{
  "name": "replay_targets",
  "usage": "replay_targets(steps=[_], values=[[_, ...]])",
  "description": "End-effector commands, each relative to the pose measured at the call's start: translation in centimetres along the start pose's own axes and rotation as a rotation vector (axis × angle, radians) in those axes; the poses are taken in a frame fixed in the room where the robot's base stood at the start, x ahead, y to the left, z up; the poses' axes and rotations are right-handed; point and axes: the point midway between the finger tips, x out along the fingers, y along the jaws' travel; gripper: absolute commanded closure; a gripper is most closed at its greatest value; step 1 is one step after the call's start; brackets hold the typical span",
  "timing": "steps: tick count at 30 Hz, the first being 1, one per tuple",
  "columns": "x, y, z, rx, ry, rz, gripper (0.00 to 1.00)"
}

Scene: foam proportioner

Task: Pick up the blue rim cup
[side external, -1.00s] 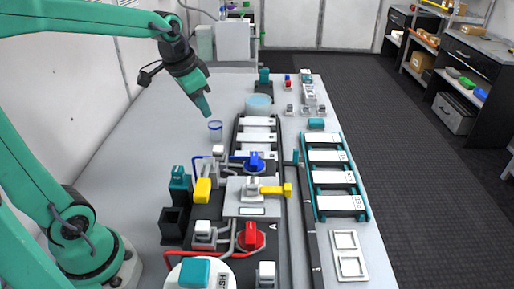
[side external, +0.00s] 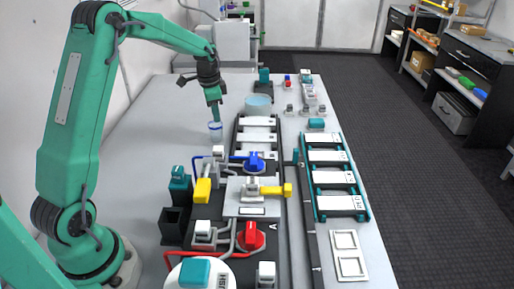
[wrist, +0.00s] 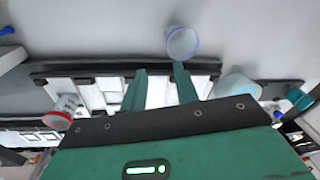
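The blue rim cup (side external: 215,132) is small, clear and stands upright on the table, left of the black rack. In the wrist view the blue rim cup (wrist: 182,43) is at the upper middle, just beyond the tip of the right finger and not between the fingers. My gripper (side external: 217,119) points down close above the cup in the side view; whether it touches cannot be told. In the wrist view my gripper (wrist: 160,67) has its two green fingers apart with nothing held.
A light blue round container (side external: 258,104) stands at the rack's far end. The black rack (side external: 238,135) with white plates lies right of the cup. A red-rimmed cup (wrist: 62,108) shows at the left in the wrist view. The table left of the cup (side external: 150,130) is clear.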

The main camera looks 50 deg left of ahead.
Motion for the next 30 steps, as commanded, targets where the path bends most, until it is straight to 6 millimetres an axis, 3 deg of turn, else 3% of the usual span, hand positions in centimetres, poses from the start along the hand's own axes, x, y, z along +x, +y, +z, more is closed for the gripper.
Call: replay_targets(steps=[6,30], values=[[2.6,-1.7,0.4,0.031,-0.017,0.016,0.7],[5.6,-1.8,0.5,0.036,-0.018,0.018,0.7]])
